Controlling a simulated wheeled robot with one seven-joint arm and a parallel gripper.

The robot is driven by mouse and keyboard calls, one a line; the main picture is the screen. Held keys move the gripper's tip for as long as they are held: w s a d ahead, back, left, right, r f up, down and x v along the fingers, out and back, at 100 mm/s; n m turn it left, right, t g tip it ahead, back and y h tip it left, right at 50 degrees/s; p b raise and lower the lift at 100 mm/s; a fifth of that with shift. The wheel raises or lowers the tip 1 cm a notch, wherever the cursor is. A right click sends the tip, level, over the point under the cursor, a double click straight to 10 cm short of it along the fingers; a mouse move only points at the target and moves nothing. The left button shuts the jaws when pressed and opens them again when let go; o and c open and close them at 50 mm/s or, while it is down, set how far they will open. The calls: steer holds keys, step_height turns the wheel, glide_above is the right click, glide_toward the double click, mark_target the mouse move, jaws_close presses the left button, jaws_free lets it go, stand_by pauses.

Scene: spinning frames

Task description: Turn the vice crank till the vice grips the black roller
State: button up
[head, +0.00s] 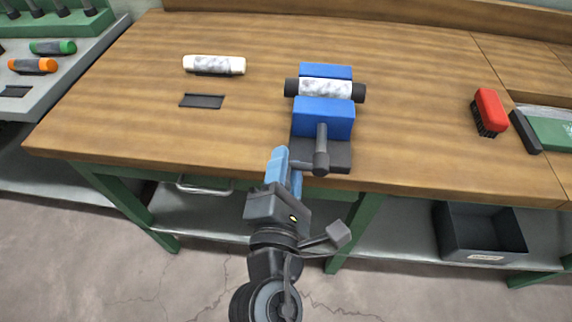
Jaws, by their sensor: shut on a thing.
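The blue vice (324,115) stands on a dark base near the front edge of the wooden bench. The black roller (291,87), with a marbled grey-white middle, lies crosswise between its two blue jaws. From this angle I cannot tell whether the front jaw touches it. The dark vice crank (321,150) sticks out of the vice's front, with its arm pointing left. My gripper (287,160), with light blue fingers, reaches up from below and is shut on the crank's handle. The fingers hide most of the handle.
A cream roller (214,65) with marbled wrap and a flat black plate (202,101) lie left of the vice. A red brush (489,112) lies at right. A dark bin (480,232) sits on the lower shelf. The bench (420,130) between vice and brush is clear.

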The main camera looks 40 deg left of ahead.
steer(key=shift+r, duration=0.15)
steer(key=shift+c, duration=0.7)
steer(key=shift+r, duration=0.1)
